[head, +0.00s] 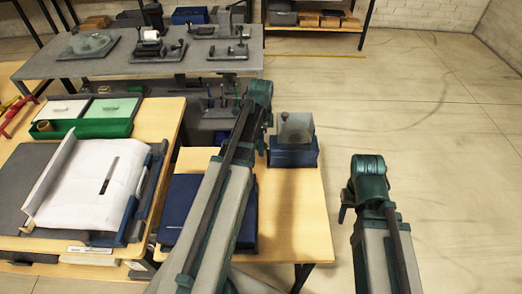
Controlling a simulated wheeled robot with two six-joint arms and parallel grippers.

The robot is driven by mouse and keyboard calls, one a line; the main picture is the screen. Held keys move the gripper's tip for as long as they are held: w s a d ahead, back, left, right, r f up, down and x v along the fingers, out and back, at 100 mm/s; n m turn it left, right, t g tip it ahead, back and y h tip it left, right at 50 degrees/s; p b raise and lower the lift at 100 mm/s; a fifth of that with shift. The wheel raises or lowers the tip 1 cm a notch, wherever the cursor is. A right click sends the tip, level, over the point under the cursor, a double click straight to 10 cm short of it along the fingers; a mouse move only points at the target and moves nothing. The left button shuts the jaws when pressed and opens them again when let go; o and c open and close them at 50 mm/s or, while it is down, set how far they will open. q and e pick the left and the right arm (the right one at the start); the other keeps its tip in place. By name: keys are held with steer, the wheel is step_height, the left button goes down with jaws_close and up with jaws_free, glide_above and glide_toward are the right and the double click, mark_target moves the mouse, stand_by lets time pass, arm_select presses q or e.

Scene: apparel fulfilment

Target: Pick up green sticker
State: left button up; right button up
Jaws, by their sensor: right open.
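My right gripper (346,207) is open, points down over the floor at the right, and is far from the tray. Neither gripper touches the sheets.
A white garment (92,185) lies on a dark board beside the tray's near edge. A dark blue flat box (180,207) and a blue box-based device (292,155) stand on the wooden table (290,215). A grey bench (200,68) with devices stands behind. The right floor is clear.

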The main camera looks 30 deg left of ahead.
arm_select(q)
steer(key=shift+f, duration=0.2)
stand_by(0.6)
steer(key=c, duration=0.9)
